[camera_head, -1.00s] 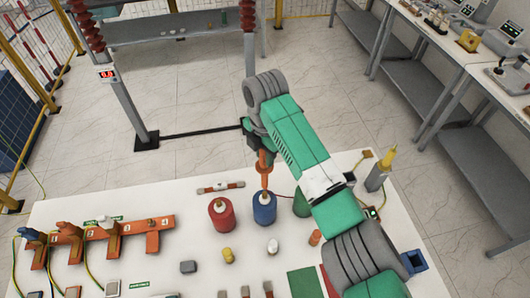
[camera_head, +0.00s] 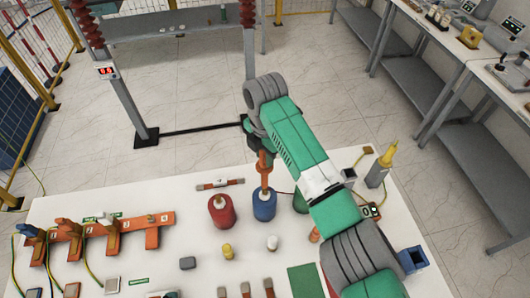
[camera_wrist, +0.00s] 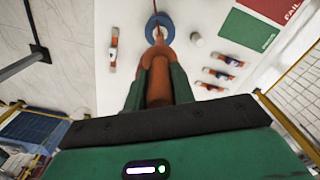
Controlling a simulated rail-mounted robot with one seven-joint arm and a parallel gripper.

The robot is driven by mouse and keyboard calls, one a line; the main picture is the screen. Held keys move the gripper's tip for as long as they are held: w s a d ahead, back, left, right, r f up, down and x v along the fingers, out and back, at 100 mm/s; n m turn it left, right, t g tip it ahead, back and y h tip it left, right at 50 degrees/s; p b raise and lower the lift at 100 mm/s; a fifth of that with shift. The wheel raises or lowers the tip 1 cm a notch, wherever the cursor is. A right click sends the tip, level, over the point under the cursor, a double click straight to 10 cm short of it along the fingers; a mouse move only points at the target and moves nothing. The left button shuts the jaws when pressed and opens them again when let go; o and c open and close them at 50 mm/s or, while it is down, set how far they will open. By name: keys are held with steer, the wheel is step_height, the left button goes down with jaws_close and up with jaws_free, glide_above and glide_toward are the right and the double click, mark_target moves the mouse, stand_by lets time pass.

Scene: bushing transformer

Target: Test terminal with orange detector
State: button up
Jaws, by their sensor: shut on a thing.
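The orange detector (camera_head: 263,172) is in my gripper, pointing down at the top of the blue bushing (camera_head: 264,206). In the wrist view my gripper (camera_wrist: 158,75) is shut around the orange detector (camera_wrist: 159,92), whose far end reaches the blue ring-shaped top (camera_wrist: 152,28). The tip appears to be at the terminal; I cannot tell whether it touches. A red bushing (camera_head: 221,212) stands to the left of the blue one. A green one (camera_head: 301,203) stands to the right, partly hidden by my arm.
An orange rack with clamps (camera_head: 100,238) stands at the left of the white table (camera_head: 185,213). Small yellow (camera_head: 227,251) and white (camera_head: 272,243) pieces stand in front of the bushings. A yellow-tipped grey holder (camera_head: 376,176) stands at the right edge.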

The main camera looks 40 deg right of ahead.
steer(key=shift+f, duration=0.4)
stand_by(0.6)
steer(key=shift+r, duration=0.15)
stand_by(0.6)
step_height(320, 180, up, 7)
steer(key=p, duration=0.6)
stand_by(1.0)
steer(key=s+a+f+m, duration=0.2)
steer(key=a+f+m, duration=0.2)
steer(key=a, duration=0.7)
steer(key=s+a+f+m, duration=0.3)
steer(key=a+f+m, duration=0.2)
steer(key=a, duration=0.6)
steer(key=s+a+f+m, duration=0.3)
steer(key=a+f+m, duration=0.2)
steer(key=a+m, duration=0.3)
steer(key=shift+a, duration=1.8)
